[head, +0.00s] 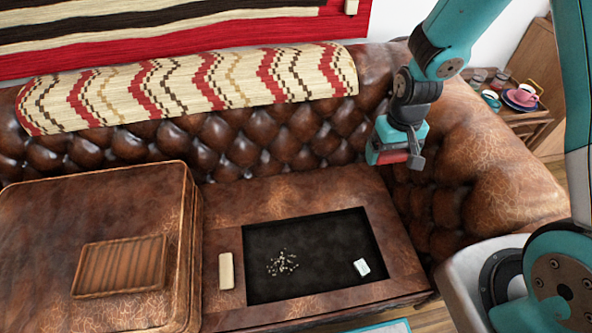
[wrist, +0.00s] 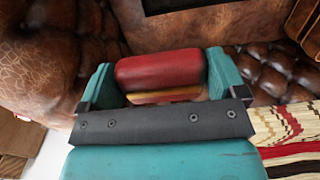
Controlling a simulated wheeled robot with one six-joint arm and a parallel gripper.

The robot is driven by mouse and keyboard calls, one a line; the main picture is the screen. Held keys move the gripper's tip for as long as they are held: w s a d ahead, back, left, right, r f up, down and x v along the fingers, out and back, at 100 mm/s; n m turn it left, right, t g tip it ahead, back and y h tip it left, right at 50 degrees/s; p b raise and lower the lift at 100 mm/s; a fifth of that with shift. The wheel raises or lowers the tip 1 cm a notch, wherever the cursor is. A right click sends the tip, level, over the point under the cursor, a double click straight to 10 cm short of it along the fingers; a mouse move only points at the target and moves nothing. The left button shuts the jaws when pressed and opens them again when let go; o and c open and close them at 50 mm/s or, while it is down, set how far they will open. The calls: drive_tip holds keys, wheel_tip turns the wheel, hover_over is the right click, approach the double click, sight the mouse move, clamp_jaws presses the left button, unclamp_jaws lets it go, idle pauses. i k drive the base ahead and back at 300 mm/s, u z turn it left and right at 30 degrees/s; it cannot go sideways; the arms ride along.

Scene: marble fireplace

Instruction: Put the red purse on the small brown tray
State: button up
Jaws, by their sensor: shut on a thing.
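My gripper (wrist: 160,85) is shut on the red purse (wrist: 160,68), which sits between its two teal fingers in the wrist view. The purse is red with a yellowish band along its lower edge. In the head view my gripper (head: 400,158) hangs in the air in front of the sofa's right backrest, with a red part of the purse (head: 392,157) showing. The small brown tray (head: 120,267), ribbed and rectangular, lies on the leather cushion at the left, well apart from my gripper.
A dark recessed panel (head: 310,255) in the sofa seat holds small pale bits (head: 281,263) and a white item (head: 361,267). A cream block (head: 226,271) lies beside it. A patterned throw (head: 190,85) covers the backrest. A side table (head: 530,118) with dishes stands at right.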

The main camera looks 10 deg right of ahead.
sight(97, 270)
drive_tip(key=k, duration=0.45)
drive_tip(key=u, duration=2.95)
drive_tip(key=i, duration=2.3)
drive_tip(key=z, duration=2.4)
